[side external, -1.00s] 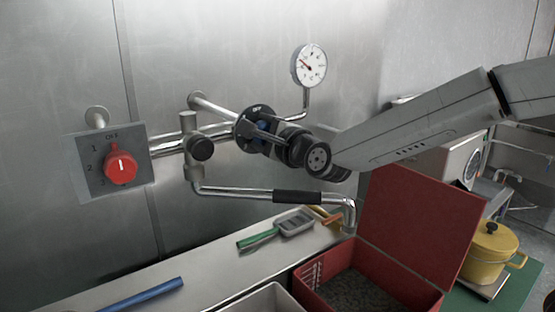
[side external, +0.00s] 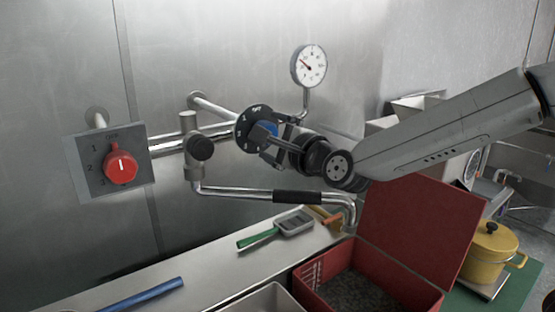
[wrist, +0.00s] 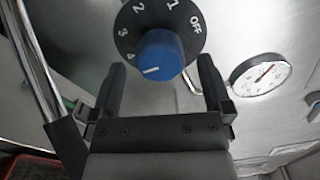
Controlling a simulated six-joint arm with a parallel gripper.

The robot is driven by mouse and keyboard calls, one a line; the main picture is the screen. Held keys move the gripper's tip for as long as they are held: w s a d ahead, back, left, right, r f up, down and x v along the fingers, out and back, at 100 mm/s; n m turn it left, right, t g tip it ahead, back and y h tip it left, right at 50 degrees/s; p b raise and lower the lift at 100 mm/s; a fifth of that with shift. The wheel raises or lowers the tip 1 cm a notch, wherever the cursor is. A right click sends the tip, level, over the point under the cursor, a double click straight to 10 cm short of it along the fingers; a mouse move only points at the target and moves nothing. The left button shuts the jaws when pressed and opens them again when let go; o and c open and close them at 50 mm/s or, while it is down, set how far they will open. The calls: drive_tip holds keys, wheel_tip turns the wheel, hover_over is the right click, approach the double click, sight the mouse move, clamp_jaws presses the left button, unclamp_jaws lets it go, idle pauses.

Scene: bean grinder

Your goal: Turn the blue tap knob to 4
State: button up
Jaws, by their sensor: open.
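The blue tap knob (wrist: 163,52) sits on a black dial plate (wrist: 128,20) marked OFF, 1, 2, 3 and 4. Its white pointer line lies on the left of its face, toward the 4. In the side external view the knob (side external: 267,129) shows partly behind my gripper, in front of the dial plate (side external: 244,127). My gripper (side external: 276,141) is open and faces the knob from the right. In the wrist view its fingers (wrist: 161,68) stand to the left and right of the knob, with gaps and no visible contact.
A red knob (side external: 121,167) on a grey panel (side external: 84,160) is at the left. A pressure gauge (side external: 309,66) stands above the pipes. A black-sleeved pipe (side external: 297,197) runs below my gripper. A red open box (side external: 415,220) stands at lower right.

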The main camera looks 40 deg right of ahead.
drive_tip(key=shift+s, duration=2)
drive_tip(key=s+a+f+n+g+y, duration=0.1)
drive_tip(key=f, duration=0.1)
drive_tip(key=a+f+n+g, duration=0.1)
drive_tip(key=f+n, duration=0.1)
drive_tip(key=f, duration=0.1)
drive_tip(key=s+a+f+n+y, duration=0.1)
drive_tip(key=f+n, duration=0.1)
drive_tip(key=shift+s+a+f+g+y, duration=0.15)
drive_tip(key=shift+s+f+g+y, duration=0.15)
drive_tip(key=shift+g, duration=0.1)
drive_tip(key=s+d+f+n+g, duration=0.2)
drive_tip(key=s+f+n+g, duration=0.15)
drive_tip(key=f+n, duration=0.35)
drive_tip(key=s+d+f+n+g+h, duration=0.2)
drive_tip(key=s+d+f+n+g, duration=0.7)
drive_tip(key=d, duration=0.5)
wheel_tip(320, 180, down, 3)
drive_tip(key=shift+s+d+f+n+h, duration=0.15)
drive_tip(key=shift+s+n+h, duration=0.15)
drive_tip(key=shift+s+n, duration=0.5)
